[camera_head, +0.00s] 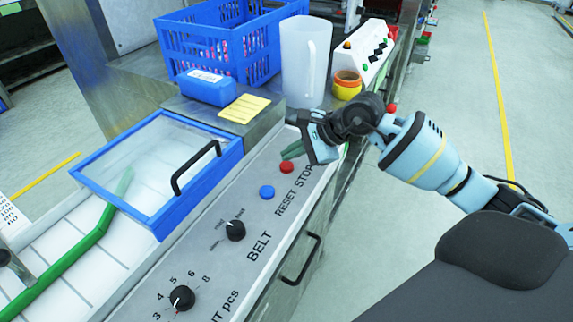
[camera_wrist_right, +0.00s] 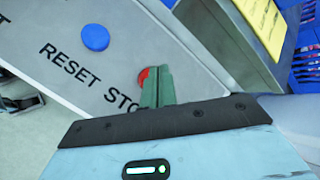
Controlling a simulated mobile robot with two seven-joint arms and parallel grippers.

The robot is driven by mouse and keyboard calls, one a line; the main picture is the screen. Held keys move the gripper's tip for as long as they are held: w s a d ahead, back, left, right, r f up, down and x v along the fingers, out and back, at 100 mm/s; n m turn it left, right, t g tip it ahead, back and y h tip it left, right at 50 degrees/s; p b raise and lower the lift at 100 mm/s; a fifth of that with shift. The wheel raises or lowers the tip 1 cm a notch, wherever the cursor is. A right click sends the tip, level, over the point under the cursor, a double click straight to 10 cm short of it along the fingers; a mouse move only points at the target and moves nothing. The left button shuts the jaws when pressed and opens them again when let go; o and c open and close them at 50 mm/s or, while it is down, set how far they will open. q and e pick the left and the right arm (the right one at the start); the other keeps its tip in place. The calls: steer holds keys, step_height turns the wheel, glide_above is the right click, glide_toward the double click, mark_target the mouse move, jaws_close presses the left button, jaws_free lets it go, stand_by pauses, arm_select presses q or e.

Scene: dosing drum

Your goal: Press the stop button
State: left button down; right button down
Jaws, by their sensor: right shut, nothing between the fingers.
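The red stop button (camera_head: 286,167) sits on the grey sloped control panel (camera_head: 205,262), beside the printed words RESET STOP. My right gripper (camera_head: 291,152) is shut and empty, its green fingers just behind the button in the head view. In the right wrist view, the red button (camera_wrist_right: 143,76) is partly hidden by the shut right fingers (camera_wrist_right: 158,80). I cannot tell whether the fingertips touch it. The blue reset button (camera_head: 267,193) is next to it and also shows in the right wrist view (camera_wrist_right: 95,38). My left gripper is not in view.
Two black knobs, the belt knob (camera_head: 235,230) and a numbered one (camera_head: 182,298), are on the panel. A blue-framed clear lid (camera_head: 150,165) is at left. A yellow pad (camera_head: 244,108), blue crate (camera_head: 215,50) and translucent jug (camera_head: 305,62) stand behind. Floor at right is open.

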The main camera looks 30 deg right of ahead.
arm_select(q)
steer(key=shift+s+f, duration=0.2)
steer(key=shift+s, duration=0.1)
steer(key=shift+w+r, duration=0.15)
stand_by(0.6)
arm_select(e)
steer(key=shift+f, duration=0.1)
stand_by(0.4)
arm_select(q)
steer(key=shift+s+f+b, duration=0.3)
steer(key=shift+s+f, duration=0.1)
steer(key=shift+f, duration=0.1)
arm_select(e)
steer(key=shift+f, duration=0.35)
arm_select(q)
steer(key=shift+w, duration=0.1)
arm_select(e)
steer(key=shift+f, duration=0.2)
